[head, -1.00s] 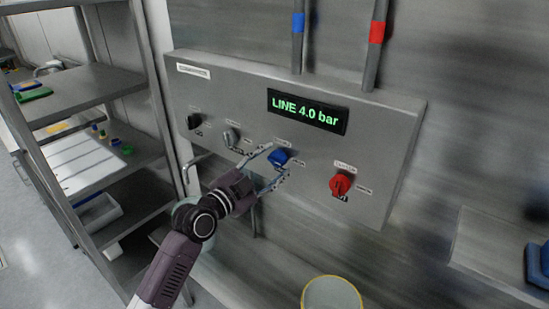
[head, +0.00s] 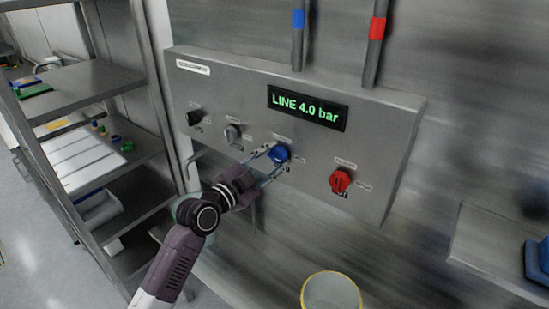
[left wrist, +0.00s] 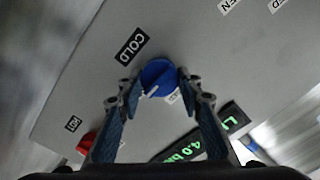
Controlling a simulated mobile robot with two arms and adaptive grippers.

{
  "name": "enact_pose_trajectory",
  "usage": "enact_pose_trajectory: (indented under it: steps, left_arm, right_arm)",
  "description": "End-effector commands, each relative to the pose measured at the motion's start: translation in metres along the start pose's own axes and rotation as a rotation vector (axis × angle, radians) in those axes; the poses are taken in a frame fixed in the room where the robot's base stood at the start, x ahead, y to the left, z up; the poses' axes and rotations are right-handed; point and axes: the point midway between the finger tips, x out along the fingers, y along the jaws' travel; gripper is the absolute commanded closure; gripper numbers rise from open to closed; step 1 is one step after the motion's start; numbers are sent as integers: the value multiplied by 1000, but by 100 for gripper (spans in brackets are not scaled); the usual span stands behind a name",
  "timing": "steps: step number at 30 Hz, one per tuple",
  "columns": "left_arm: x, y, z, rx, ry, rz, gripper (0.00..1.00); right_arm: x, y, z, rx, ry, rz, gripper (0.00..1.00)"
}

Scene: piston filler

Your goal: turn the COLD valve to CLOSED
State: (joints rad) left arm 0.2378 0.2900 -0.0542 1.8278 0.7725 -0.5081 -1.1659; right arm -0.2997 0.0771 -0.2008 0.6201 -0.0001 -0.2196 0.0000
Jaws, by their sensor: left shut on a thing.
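The COLD valve is a blue knob (head: 279,155) on the grey panel, below the green display. In the left wrist view the blue knob (left wrist: 158,77) sits beside a black COLD label (left wrist: 131,46). A white mark on the knob points to the lower left there. A small label beside the knob is partly hidden and hard to read. My left gripper (head: 277,160) has its fingertips on both sides of the knob and is shut on it; the left wrist view shows the fingers (left wrist: 160,82) flanking it. My right gripper is not in view.
A red knob (head: 340,181) is right of the blue one; grey (head: 233,134) and black (head: 194,117) knobs are left. The display (head: 307,109) reads LINE 4.0 bar. A shelf rack (head: 85,85) stands at left. A yellow-rimmed container (head: 331,292) is below the panel.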

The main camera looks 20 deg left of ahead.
Motion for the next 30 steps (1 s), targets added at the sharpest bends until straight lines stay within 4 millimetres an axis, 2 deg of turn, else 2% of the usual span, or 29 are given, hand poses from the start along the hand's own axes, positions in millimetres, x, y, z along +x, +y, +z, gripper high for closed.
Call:
enact_pose_trajectory:
  steps: [11,30]
  left_arm:
    - [0,-1,-1,-188,1,2,91]
    - [0,-3,-1,-791,0,1,91]
  right_arm:
    - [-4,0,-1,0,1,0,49]
    - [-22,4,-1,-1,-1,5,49]
